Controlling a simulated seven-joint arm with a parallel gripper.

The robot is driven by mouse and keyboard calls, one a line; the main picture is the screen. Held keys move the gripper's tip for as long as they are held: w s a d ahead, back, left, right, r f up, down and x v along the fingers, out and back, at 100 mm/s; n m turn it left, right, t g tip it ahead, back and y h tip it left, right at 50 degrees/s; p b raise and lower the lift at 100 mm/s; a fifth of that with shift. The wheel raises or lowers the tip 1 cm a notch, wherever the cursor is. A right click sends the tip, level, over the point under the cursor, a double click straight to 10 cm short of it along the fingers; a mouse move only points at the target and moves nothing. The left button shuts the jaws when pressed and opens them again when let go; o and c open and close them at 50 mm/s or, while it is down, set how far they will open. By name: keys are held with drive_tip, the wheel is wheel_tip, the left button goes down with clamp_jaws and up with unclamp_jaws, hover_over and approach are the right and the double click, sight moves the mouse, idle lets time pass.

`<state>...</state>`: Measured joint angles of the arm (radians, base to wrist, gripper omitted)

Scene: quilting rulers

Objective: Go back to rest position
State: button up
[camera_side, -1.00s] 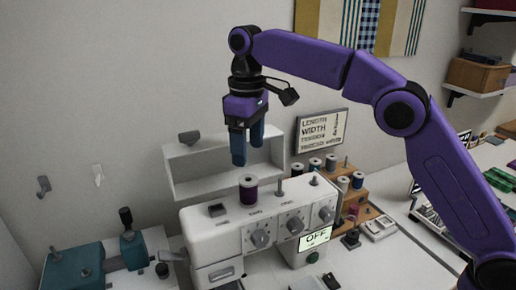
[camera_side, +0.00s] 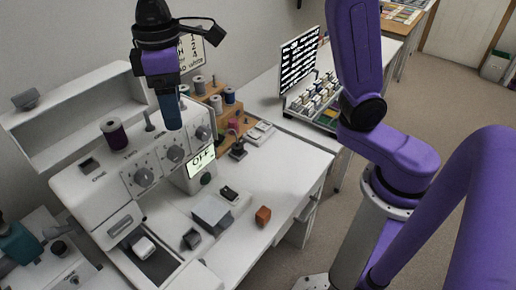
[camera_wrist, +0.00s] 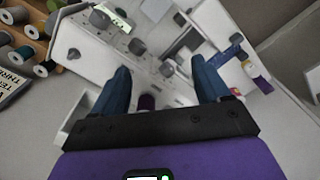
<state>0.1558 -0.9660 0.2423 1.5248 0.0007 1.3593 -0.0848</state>
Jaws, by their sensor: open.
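My gripper (camera_side: 172,112) hangs above the right part of the white sewing machine (camera_side: 100,190), with its blue fingers pointing down. In the side view the fingers overlap each other. The wrist view shows my gripper (camera_wrist: 162,76) with its two blue fingers spread wide and nothing held between them. A dark purple thread spool (camera_side: 113,133) stands on top of the machine, left of my gripper in the side view. A purple spool also shows in the wrist view (camera_wrist: 147,102), low between the fingers and partly hidden by my gripper.
A wooden rack (camera_side: 232,118) with several spools stands behind the machine, near a sign (camera_side: 190,50). A white open shelf box (camera_side: 75,125) is at the back left. A grey block (camera_side: 212,214) and an orange-brown block (camera_side: 263,216) lie on the white table (camera_side: 285,165).

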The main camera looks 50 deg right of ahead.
drive_tip(key=s+d+f+n, duration=0.1)
drive_tip(key=s+d+f, duration=0.4)
drive_tip(key=s+d, duration=0.4)
drive_tip(key=s+d+f+n, duration=0.1)
drive_tip(key=s+d+f, duration=0.4)
drive_tip(key=s+d, duration=0.5)
drive_tip(key=s, duration=0.3)
drive_tip(key=shift+s, duration=0.15)
